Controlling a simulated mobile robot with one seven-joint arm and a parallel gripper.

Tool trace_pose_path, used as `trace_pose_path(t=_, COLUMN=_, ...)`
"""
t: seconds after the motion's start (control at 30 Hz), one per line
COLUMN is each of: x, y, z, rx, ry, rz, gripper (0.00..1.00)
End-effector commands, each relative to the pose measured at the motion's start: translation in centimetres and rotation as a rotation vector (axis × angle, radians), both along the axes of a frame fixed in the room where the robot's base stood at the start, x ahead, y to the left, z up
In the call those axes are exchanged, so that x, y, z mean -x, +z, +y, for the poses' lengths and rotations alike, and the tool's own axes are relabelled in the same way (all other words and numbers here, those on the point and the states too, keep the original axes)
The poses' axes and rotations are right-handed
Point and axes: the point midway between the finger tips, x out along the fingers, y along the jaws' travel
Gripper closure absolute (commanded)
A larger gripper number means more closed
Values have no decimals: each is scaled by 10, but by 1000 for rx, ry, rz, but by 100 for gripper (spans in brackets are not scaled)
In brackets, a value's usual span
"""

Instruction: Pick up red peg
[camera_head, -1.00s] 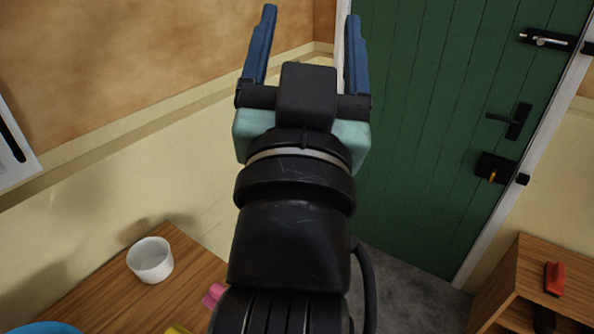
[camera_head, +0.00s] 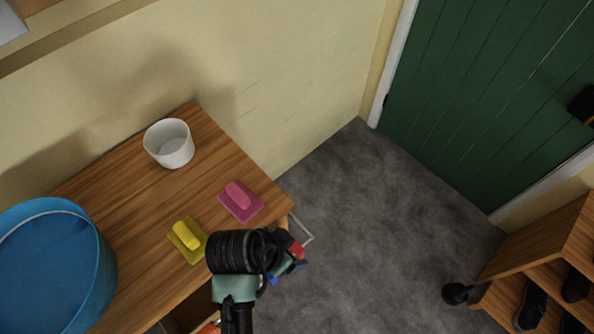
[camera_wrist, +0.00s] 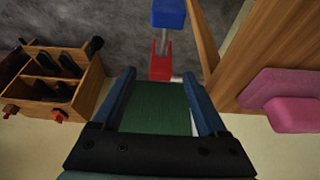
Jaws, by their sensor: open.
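My gripper (camera_head: 288,267) points down past the table's right corner, partly hidden by my arm in the head view. In the wrist view, my gripper (camera_wrist: 159,76) is open with its two blue fingers apart and nothing held between them. A red piece (camera_wrist: 160,66) appears just beyond and between the fingertips, close to a grey bar and a blue block (camera_wrist: 168,14). A small red part (camera_head: 297,249) also shows beside the gripper in the head view. I cannot tell whether this red piece is the red peg, or whether it touches the fingers.
The wooden table (camera_head: 130,190) holds a pink handled block (camera_head: 240,200), a yellow one (camera_head: 187,238), a white cup (camera_head: 169,144) and a blue bucket (camera_head: 55,268). A shelf (camera_head: 540,240) stands right; the floor between is clear.

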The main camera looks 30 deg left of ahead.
Motion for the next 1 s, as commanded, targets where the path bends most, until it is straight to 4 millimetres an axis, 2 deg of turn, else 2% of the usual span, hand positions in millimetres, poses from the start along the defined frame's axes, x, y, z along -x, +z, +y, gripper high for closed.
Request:
trace_pose_path(t=0.1, x=-7, y=-17, z=-2, rx=0, ry=0, rz=1, gripper=24)
trace_pose_path(t=0.33, x=-14, y=-31, z=-4, rx=-1, ry=1, rz=-2, gripper=24)
trace_pose_path(t=0.6, x=-31, y=-64, z=-10, rx=-1, ry=2, rz=-1, gripper=24)
trace_pose_path(t=0.93, x=-33, y=-70, z=-11, rx=-3, ry=2, rz=-2, gripper=24)
trace_pose_path(t=1.0, x=-33, y=-70, z=-11, rx=-3, ry=2, rz=-2, gripper=37)
